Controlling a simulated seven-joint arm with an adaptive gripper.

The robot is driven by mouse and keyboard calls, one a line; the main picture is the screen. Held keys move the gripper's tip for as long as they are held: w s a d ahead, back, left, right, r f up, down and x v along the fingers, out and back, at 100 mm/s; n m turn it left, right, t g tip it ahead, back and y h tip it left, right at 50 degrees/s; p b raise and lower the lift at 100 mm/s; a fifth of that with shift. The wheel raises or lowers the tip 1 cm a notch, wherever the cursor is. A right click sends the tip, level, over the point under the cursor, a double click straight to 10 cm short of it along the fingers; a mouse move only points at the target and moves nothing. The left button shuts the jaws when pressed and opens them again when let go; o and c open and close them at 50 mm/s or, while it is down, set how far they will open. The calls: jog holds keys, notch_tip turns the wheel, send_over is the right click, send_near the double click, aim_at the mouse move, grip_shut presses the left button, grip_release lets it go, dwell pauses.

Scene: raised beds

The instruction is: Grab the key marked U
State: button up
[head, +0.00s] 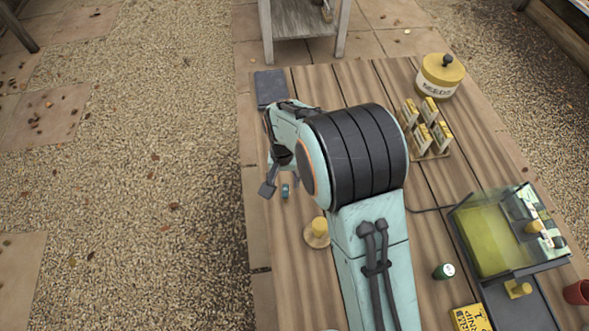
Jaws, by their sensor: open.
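No key with a readable U shows in the head view. A small blue-grey object (285,190) lies on the wooden table (300,265) near its left edge; it is too small to identify, and I cannot read any mark on it. My gripper (275,186) is over the left edge of the table, open, with one dark fingertip just left of that object. The other finger is mostly hidden by my wrist. I cannot tell how high the gripper is above the table. My arm hides the middle of the table.
A dark flat tray (270,88) lies at the far left corner. A yellow knob on a round base (318,231) stands nearer.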

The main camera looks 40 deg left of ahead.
aim_at(285, 189)
notch_tip(285, 189, down, 6)
jog(key=shift+f, duration=0.1)
jog(key=shift+d, duration=0.1)
grip_shut()
